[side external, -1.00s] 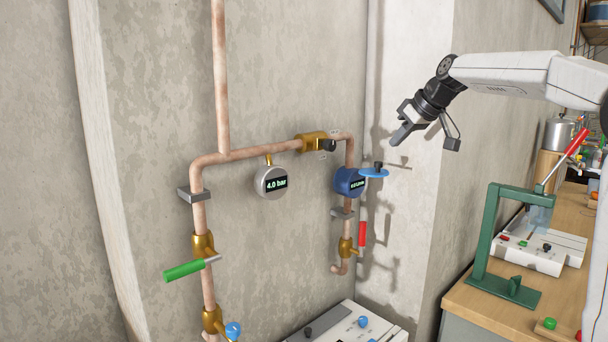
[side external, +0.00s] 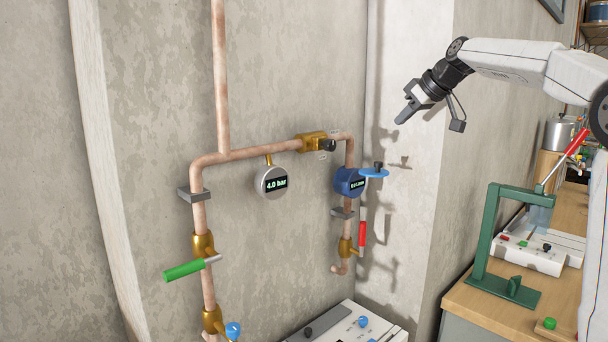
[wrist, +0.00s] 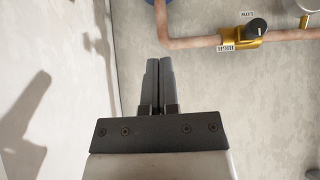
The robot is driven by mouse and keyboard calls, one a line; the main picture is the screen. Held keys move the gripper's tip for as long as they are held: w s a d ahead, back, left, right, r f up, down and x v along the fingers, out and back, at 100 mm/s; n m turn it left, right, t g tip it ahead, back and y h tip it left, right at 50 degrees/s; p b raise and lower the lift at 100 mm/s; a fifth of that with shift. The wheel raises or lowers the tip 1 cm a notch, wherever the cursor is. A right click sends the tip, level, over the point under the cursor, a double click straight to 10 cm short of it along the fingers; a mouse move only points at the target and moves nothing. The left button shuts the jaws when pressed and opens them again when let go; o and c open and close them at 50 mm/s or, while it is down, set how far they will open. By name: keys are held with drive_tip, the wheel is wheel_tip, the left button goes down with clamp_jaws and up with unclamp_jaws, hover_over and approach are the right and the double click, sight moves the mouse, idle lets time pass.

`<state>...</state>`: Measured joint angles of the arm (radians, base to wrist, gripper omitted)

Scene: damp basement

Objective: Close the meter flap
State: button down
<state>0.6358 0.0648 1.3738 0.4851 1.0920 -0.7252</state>
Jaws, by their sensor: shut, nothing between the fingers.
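The blue water meter (side external: 349,182) with a small lit display sits on the right-hand copper pipe. Its round blue flap (side external: 373,173) is open, standing out flat to the right of the meter with a small black knob on top. My gripper (side external: 401,120) is shut and empty, above and to the right of the flap, apart from it. In the wrist view my gripper (wrist: 158,64) has its two fingers together. A blue edge, apparently of the meter (wrist: 154,2), shows at the top of that view; the flap cannot be made out there.
A brass valve with a black knob (side external: 328,145) lies above the meter, and a red-handled valve (side external: 362,233) below it. A 4.0 bar gauge (side external: 271,183) and a green lever (side external: 185,270) are to the left. A green press (side external: 488,235) stands on the bench at right.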

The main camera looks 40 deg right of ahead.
hover_over(383, 173)
drive_tip(key=f, duration=0.4)
drive_tip(key=shift+s+a+f, duration=0.1)
drive_tip(key=shift+a+f, duration=0.1)
drive_tip(key=shift+f, duration=0.2)
wheel_tip(383, 173, down, 3)
drive_tip(key=shift+r, duration=0.15)
drive_tip(key=shift+f, duration=0.7)
